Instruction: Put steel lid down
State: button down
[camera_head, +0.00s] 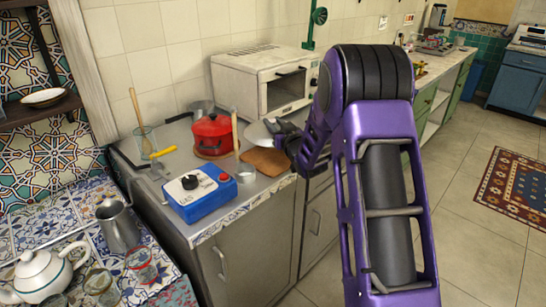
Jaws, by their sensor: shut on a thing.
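My gripper (278,127) is at the end of my purple arm, over the right part of the grey counter (285,186). It is shut on the steel lid (257,134), a pale, shiny disc partly hidden by the gripper. The lid appears to be held above or near the wooden board (268,164); I cannot tell whether it touches anything. The fingertips are small and partly hidden by my wrist.
A red pot (211,134) stands left of the lid. A small steel cup (246,174) and a blue box (198,195) are in front. A white oven (240,78) stands behind. A steel pitcher (118,228) and white teapot (42,276) are on the tiled surface at left.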

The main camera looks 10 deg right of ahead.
notch_tip(320, 180, down, 8)
jog(key=shift+r+b, duration=0.1)
jog(key=shift+b, duration=0.3)
jog(key=c, duration=0.6)
grip_release()
jog(key=shift+s, duration=0.15)
jog(key=v, duration=1.1)
jog(key=shift+s, duration=0.4)
